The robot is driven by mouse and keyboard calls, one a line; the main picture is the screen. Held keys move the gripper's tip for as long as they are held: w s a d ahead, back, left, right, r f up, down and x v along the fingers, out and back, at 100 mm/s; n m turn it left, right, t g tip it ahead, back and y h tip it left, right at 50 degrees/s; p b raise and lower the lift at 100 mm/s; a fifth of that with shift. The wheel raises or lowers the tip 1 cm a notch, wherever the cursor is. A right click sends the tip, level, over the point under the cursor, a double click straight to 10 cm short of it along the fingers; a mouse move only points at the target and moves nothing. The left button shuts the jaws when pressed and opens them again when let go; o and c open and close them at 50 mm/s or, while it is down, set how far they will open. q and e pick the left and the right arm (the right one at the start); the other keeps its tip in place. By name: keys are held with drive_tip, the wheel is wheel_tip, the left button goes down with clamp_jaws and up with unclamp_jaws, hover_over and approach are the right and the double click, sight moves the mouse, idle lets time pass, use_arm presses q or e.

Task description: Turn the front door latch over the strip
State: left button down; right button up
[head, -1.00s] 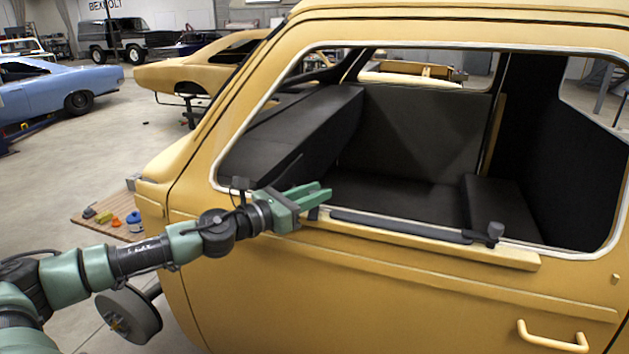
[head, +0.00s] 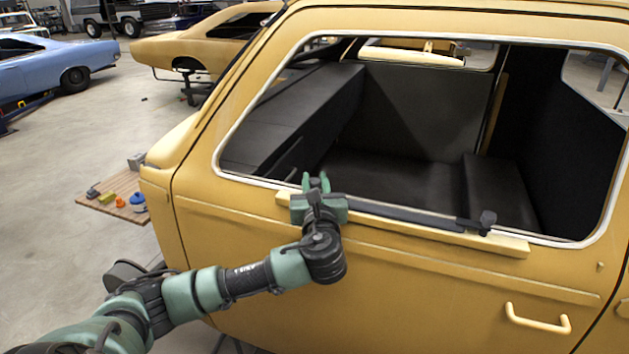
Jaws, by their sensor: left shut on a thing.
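The dark strip (head: 400,212) lies along the pale ledge (head: 510,245) on the yellow door, just below the window opening. The rear latch (head: 487,221), a dark knob, is at the strip's right end. My left gripper (head: 317,182) is at the strip's left end, its green fingers pointing away into the cab. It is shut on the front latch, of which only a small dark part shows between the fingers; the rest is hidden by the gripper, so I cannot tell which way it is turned. My right gripper is not in view.
The white-edged window frame (head: 245,180) surrounds the opening, with a dark seat (head: 400,170) inside. A door handle (head: 537,320) sticks out at lower right. A wooden board with small items (head: 118,203) is on the floor at left.

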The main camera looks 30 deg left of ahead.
sight(318, 184)
use_arm(q)
drive_tip(key=n+g+y, duration=0.4)
drive_tip(key=g+y, duration=0.1)
drive_tip(key=shift+r+n+g, duration=0.15)
drive_tip(key=shift+n+g, duration=0.15)
drive_tip(key=shift+n, duration=0.1)
drive_tip(key=shift+g, duration=0.3)
drive_tip(key=c, duration=1.2)
unclamp_jaws()
drive_tip(key=shift+o, duration=0.2)
drive_tip(key=b+v, duration=0.1)
drive_tip(key=v, duration=0.1)
drive_tip(key=b+v, duration=0.1)
drive_tip(key=v, duration=0.1)
drive_tip(key=b+v, duration=0.1)
drive_tip(key=v, duration=0.1)
drive_tip(key=shift+d+f, duration=0.25)
drive_tip(key=shift+f, duration=0.05)
drive_tip(key=shift+s+d+r, duration=0.15)
drive_tip(key=shift+s+d, duration=0.2)
drive_tip(key=shift+d, duration=0.15)
